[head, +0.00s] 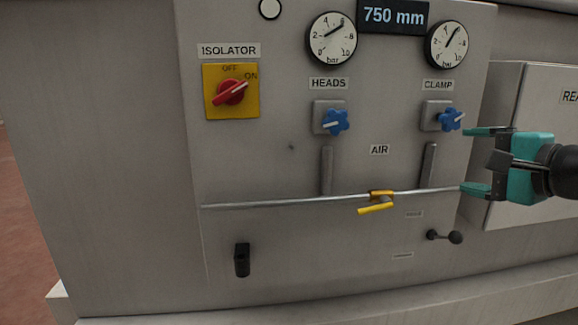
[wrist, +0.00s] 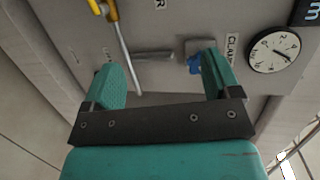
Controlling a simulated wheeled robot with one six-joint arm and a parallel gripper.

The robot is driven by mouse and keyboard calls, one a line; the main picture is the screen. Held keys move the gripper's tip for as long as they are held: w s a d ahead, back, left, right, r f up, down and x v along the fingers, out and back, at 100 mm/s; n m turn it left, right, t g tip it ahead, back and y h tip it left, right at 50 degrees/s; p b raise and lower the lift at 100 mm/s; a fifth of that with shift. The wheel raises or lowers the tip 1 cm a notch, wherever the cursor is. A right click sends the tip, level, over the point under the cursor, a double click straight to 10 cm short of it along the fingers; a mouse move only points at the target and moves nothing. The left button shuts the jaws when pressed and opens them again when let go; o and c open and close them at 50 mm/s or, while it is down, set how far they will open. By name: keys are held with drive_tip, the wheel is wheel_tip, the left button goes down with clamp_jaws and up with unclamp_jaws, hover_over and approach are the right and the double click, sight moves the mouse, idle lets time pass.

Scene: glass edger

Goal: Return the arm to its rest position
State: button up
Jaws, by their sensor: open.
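My gripper (head: 477,161) is at the right of the head view, its teal jaws wide apart and pointing left toward the panel. It also shows in the wrist view (wrist: 165,80), with nothing between its fingers. In the head view the upper finger is close to the blue CLAMP knob (head: 451,120), and the lower finger is near the right end of the thin horizontal pipe (head: 290,201). I cannot tell whether either finger touches the panel parts. In the wrist view the blue knob (wrist: 194,66) is just left of the right finger.
The grey panel (head: 290,148) carries a red isolator switch (head: 232,92), a blue HEADS knob (head: 335,121), two gauges (head: 332,39) and a yellow valve lever (head: 376,208). A black-knobbed lever (head: 454,237) sticks out below my gripper. A pale box (head: 535,110) stands behind it at right.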

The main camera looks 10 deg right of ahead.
drive_tip(key=s+a+f+n+g+y, duration=0.2)
drive_tip(key=a+n+g, duration=0.15)
drive_tip(key=a, duration=0.25)
drive_tip(key=s+a+f+n+g+y, duration=0.1)
drive_tip(key=a+f+n+g, duration=0.15)
drive_tip(key=a+n, duration=0.25)
drive_tip(key=s+a+f+n+g+h, duration=0.1)
drive_tip(key=s+a+f+n+g, duration=0.2)
drive_tip(key=s+n, duration=0.4)
drive_tip(key=s+a+f+n+g+h, duration=0.2)
drive_tip(key=s+a+f+n+g, duration=0.2)
drive_tip(key=s, duration=0.4)
drive_tip(key=a+n+g, duration=0.1)
drive_tip(key=n+g, duration=0.1)
drive_tip(key=shift+s+a+n, duration=0.25)
drive_tip(key=shift+s+n, duration=0.05)
drive_tip(key=shift+n, duration=0.05)
idle(1.1)
